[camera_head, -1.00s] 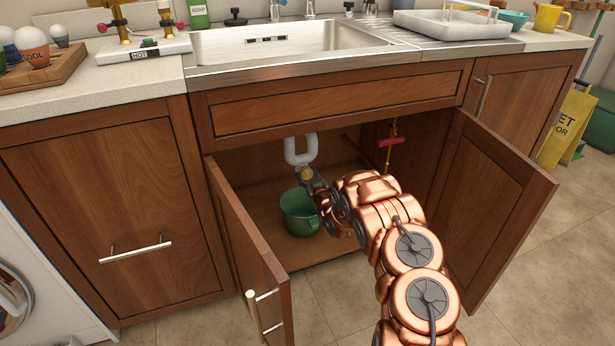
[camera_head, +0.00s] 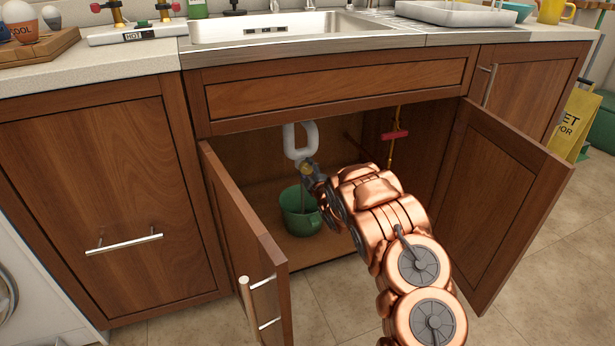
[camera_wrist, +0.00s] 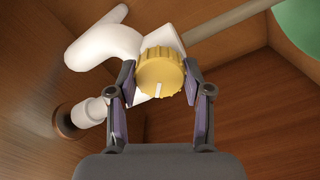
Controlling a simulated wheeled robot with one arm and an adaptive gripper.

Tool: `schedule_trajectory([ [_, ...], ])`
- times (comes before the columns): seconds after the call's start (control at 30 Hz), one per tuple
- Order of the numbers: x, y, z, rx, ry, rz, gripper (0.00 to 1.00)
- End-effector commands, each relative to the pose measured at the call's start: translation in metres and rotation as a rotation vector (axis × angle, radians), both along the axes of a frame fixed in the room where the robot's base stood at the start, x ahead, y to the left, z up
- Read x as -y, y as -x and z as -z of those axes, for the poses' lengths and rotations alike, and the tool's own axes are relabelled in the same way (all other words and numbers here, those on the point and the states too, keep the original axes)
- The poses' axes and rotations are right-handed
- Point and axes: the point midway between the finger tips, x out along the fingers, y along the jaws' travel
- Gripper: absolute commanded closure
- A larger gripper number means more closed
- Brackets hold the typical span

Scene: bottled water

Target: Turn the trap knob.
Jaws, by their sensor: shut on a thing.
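The yellow ribbed trap knob (camera_wrist: 160,68) is on the white trap pipe (camera_wrist: 104,48), with a white mark on its face pointing down in the wrist view. It also shows small in the head view (camera_head: 308,168). My gripper (camera_wrist: 160,80) is shut on the knob, one finger on each side. A green bucket (camera_head: 296,222) stands on the cabinet floor below the trap; its edge shows in the wrist view (camera_wrist: 302,22). A grey-brown streak (camera_wrist: 225,24) runs from the trap toward the bucket, looking like falling water.
The open left door (camera_head: 240,240) and right door (camera_head: 510,200) flank my arm. A red-handled valve (camera_head: 395,134) is on a pipe at the cabinet's right. The sink (camera_head: 290,27) and counter are above.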

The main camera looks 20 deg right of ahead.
Motion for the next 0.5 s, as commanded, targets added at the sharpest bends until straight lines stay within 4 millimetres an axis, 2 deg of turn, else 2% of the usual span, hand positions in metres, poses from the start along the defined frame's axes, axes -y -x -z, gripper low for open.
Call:
schedule_trajectory([
  [0.03, -0.0006, 0.0, 0.0053, 0.0, 0.045, -0.002, 0.85],
  [0.5, -0.0014, -0.0002, 0.0035, 0.001, 0.432, -0.003, 0.85],
])
